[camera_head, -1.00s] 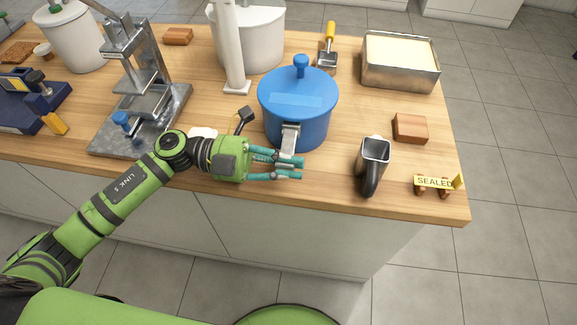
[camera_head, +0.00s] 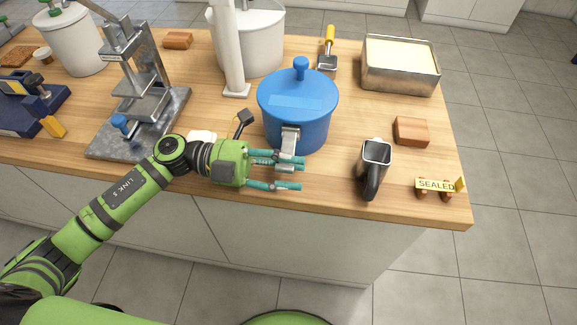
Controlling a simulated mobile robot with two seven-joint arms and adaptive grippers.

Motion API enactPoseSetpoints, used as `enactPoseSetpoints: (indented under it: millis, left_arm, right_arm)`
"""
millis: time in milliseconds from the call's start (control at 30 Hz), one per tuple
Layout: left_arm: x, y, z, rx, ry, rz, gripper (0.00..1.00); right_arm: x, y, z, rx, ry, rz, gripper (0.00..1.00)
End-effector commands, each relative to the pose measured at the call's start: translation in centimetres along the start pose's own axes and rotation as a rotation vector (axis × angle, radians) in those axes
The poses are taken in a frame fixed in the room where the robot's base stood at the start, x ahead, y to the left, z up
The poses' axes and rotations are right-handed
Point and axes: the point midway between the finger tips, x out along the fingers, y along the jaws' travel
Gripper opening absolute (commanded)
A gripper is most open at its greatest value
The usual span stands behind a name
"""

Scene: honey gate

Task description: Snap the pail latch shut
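The blue pail (camera_head: 297,118) with its blue lid stands upright near the counter's front edge. A metal latch (camera_head: 290,139) hangs on the pail's front, facing me. Whether it is fastened cannot be told at this size. My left gripper (camera_head: 297,174) reaches in from the left, just in front of the pail and slightly below the latch. Its teal fingers are spread apart, with nothing seen between them. The upper finger is close to the latch's lower end; contact cannot be told. My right gripper is not in view.
A metal cup with a dark handle (camera_head: 374,162) stands right of the pail, then a yellow "SEALED" sign (camera_head: 437,185). A metal press (camera_head: 135,90) stands left, beside my arm. A white pot (camera_head: 252,40) is behind. Bare wooden counter (camera_head: 330,190) lies between gripper and cup.

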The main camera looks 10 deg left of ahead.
Motion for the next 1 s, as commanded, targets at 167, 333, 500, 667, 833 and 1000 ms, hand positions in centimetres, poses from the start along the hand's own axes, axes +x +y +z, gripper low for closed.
enactPoseSetpoints:
  millis: [167,333,500,667,833,1000]
  left_arm:
    - [-0.6,0.1,0.1,-0.003,-0.003,0.001,0.39]
    - [-3.4,0.1,0.1,-0.003,-0.005,0.004,0.39]
    - [-7.2,0.1,0.1,-0.004,-0.005,0.005,0.39]
    - [-10.0,0.1,0.0,-0.002,-0.003,0.002,0.39]
    - [-11.7,0.0,0.0,-0.001,-0.001,0.001,0.39]
    - [-12.1,0.0,0.0,0.0,0.0,0.0,0.39]
  right_arm:
    - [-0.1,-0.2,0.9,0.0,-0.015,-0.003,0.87]
    - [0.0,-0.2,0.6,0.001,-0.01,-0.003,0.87]
    - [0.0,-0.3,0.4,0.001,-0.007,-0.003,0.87]
    - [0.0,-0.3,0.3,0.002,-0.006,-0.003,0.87]
    - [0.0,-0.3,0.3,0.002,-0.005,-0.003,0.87]
    - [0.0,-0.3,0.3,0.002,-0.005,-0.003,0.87]
